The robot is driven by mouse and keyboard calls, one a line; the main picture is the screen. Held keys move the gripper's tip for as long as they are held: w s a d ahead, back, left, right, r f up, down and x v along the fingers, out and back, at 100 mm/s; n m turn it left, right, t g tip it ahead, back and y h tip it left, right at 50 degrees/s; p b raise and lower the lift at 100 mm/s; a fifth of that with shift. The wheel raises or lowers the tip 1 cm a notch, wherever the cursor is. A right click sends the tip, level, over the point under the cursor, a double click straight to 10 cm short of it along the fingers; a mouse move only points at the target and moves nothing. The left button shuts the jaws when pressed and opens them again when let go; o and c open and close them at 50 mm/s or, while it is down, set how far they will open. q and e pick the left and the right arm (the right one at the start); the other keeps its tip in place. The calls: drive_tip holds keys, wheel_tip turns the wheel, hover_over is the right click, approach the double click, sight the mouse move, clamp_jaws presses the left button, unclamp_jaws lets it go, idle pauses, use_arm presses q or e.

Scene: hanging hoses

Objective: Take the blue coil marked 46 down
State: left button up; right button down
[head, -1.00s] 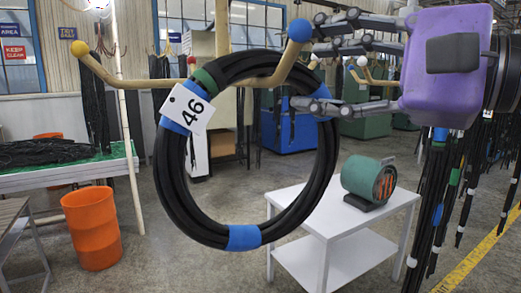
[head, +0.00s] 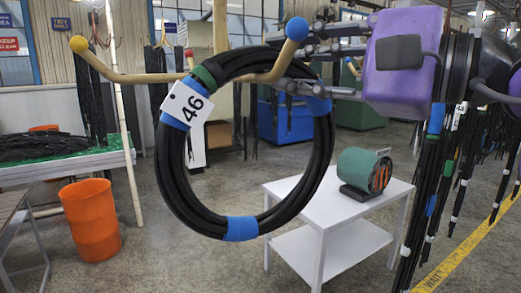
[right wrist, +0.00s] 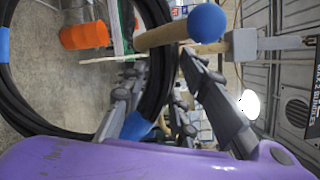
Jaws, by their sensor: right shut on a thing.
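The coil marked 46 (head: 170,172) is a black hose ring with blue bands, one green band and a white tag (head: 187,107) reading 46. It hangs upright on the right arm of a wooden hook (head: 262,77), which ends in a blue ball (head: 297,28). My right gripper (head: 280,62) is shut on the coil's upper right, by a blue band, below the ball. In the right wrist view the fingers (right wrist: 155,95) lie on both sides of the black hose (right wrist: 155,65), near the blue ball (right wrist: 207,23). My left gripper is out of view.
A white table (head: 285,190) with a green drum (head: 365,170) stands behind the coil at right. An orange bin (head: 90,220) and a green-topped bench (head: 75,160) are at left. Other hoses (head: 430,200) hang at right. The hook's left arm, with a yellow ball (head: 79,44), is empty.

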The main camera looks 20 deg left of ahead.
wheel_tip(320, 180, up, 10)
idle(0.8)
drive_tip(key=c, duration=2.1)
unclamp_jaws()
clamp_jaws()
